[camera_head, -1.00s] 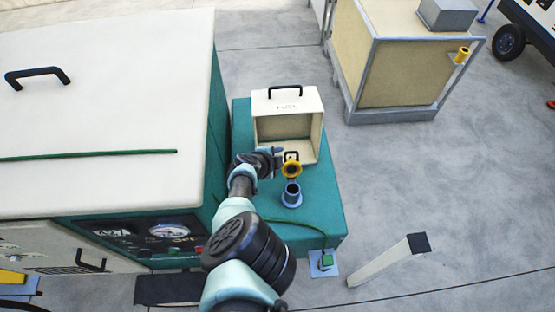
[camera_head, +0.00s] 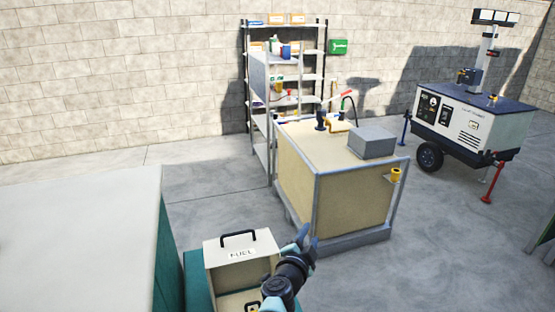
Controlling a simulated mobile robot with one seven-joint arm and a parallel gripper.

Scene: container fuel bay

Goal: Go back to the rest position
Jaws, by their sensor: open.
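My gripper (camera_head: 304,238) is at the lower middle of the head view, with its two fingers pointing up and spread apart. It is open and nothing shows between the fingers. It is in the air just right of the cream fuel box (camera_head: 213,257), which has a black handle and a "FUEL" label. The box stands open on a teal base (camera_head: 194,284). Part of a yellow and black piece (camera_head: 253,307) shows in the box's opening at the bottom edge.
A tan framed tank (camera_head: 330,198) stands close behind my gripper. A white-topped cabinet (camera_head: 75,235) is at the left. Metal shelves (camera_head: 285,75) stand against the wall, and a wheeled light tower (camera_head: 465,125) is at the far right. Grey floor is clear at right.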

